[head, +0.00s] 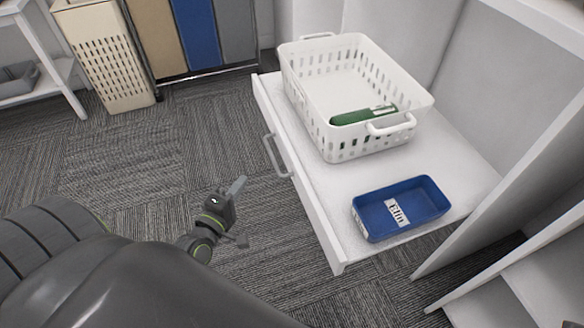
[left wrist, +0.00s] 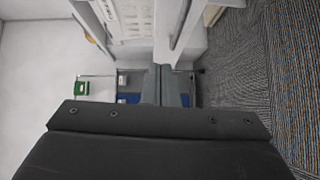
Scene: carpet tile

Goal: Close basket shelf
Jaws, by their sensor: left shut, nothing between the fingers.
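The white basket shelf (head: 326,190) is pulled out like a drawer, with its front panel and grey bar handle (head: 277,157) facing left over the floor. A white perforated basket (head: 326,137) stands on it, and a green object (head: 350,116) lies inside. A blue tray (head: 402,207) with a white label sits on the shelf near its front corner in the picture. My left gripper (head: 238,187) is shut and empty, apart from the handle, to its lower left. Its closed fingers (left wrist: 168,85) show in the left wrist view. My right gripper is out of view.
White cabinet walls (head: 410,45) rise behind the shelf, and upright panels (head: 520,190) stand at the right. A beige hamper (head: 108,57) and coloured panels (head: 196,35) stand at the back left. Grey carpet (head: 130,170) is clear left of the shelf.

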